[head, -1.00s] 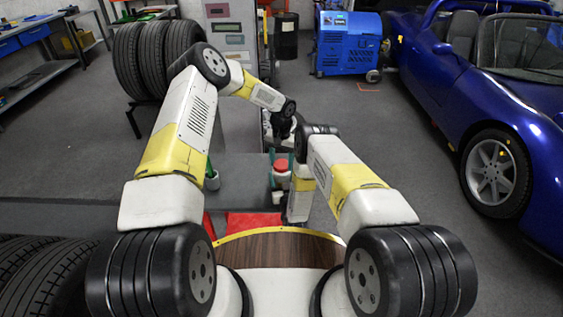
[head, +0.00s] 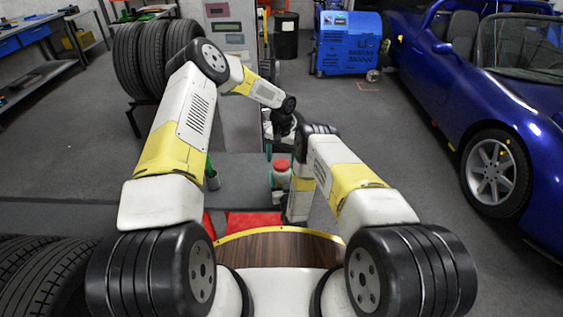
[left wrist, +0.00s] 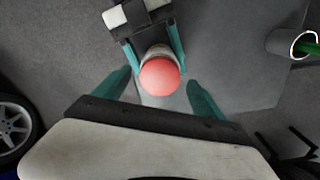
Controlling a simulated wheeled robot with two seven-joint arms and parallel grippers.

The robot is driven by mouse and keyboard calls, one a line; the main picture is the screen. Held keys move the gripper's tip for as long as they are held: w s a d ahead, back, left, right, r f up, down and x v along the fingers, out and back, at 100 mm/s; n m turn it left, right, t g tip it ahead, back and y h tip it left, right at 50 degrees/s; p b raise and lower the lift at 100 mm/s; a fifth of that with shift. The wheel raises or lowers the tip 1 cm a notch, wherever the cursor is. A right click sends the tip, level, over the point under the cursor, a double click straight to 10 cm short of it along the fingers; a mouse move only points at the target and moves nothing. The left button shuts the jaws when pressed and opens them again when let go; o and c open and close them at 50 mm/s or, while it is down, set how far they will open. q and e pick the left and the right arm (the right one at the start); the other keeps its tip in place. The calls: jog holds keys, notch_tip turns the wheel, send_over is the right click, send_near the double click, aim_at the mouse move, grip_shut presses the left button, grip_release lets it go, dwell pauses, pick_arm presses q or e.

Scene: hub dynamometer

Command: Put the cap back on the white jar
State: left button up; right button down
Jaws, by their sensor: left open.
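The white jar (head: 281,181) stands upright with the red cap (head: 282,164) at its top. In the left wrist view the cap (left wrist: 160,77) covers most of the jar, and only a pale strip of jar (left wrist: 156,51) shows behind it. My left gripper (left wrist: 160,92) is open, its teal fingers apart on both sides of the cap with clear gaps. In the head view its fingers are small and partly hidden by the arms. My right gripper (left wrist: 154,50) has its teal fingers against both sides of the jar. How far the cap is seated is hidden.
A pot (left wrist: 285,44) with something green in it stands to one side on the grey surface. Red patches (head: 255,222) lie near my base's front edge. A blue car (head: 490,110), a blue machine (head: 347,43) and stacked tires (head: 153,60) stand farther off.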

pick_arm(q)
notch_tip(320, 180, up, 11)
dwell(0.3)
jog(key=shift+f, duration=0.1)
pick_arm(e)
jog(key=shift+c, duration=1.2)
grip_release()
jog(key=s, duration=0.2)
jog(key=s+d, duration=0.1)
jog(key=s, duration=0.4)
jog(key=shift+s+d, duration=0.25)
jog(key=shift+s, duration=0.1)
jog(key=shift+s+f, duration=0.1)
